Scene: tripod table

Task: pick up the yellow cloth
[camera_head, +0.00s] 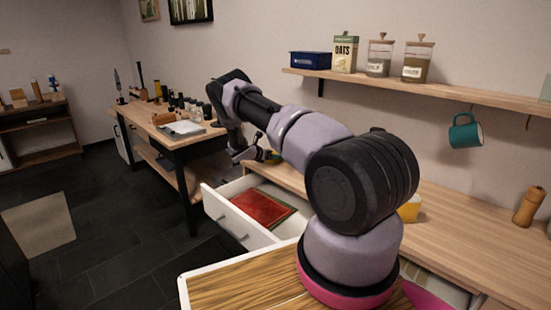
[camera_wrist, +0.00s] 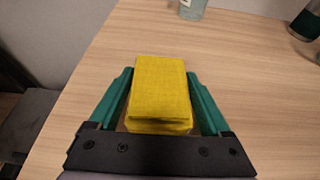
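The yellow cloth (camera_wrist: 162,88) is a folded, thick block in the wrist view, on or just above the wooden counter. My gripper (camera_wrist: 160,75) has its two green fingers spread around it, one along each side. The gap between each finger and the cloth is narrow, and bare wood shows beside its near end. Contact at the fingertips is hard to make out. In the head view my gripper (camera_head: 246,154) is low at the far end of the counter, and the cloth cannot be made out clearly there.
The counter (camera_wrist: 254,100) has clear wood around the cloth. A glass item (camera_wrist: 192,8) and a dark green object (camera_wrist: 306,24) stand beyond. An open white drawer (camera_head: 238,218) with a red item (camera_head: 262,208) juts out below. A shelf (camera_head: 450,92) runs above.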

